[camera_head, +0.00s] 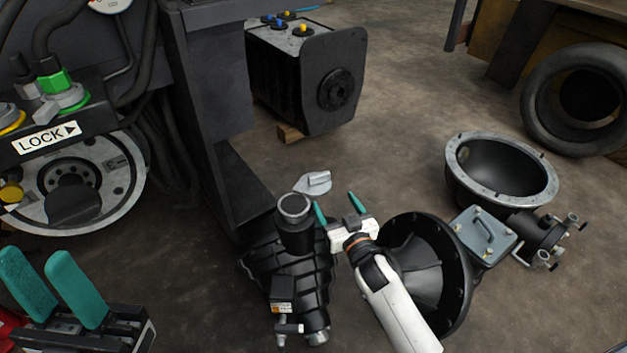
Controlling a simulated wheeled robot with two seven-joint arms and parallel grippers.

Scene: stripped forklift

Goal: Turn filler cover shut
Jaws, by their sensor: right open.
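The filler cover (313,183) is a grey cap with a raised grip. It sits off to the upper right side of the round filler neck (294,208), whose opening shows uncovered. The neck stands on a black ribbed housing (290,270). My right gripper (335,201) has teal fingers spread apart and empty. It is just right of the neck and below the cover, seemingly not touching the cover. My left gripper (37,256) is at the lower left, far from the cover, with its teal fingers apart and nothing between them.
A black bell-shaped housing (455,285) lies beside my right arm. A bowl-like housing (505,168) and a tyre (575,100) lie farther right. A dark forklift frame (212,80) stands left of the neck. At left is a panel marked LOCK (47,137). Floor behind the cover is clear.

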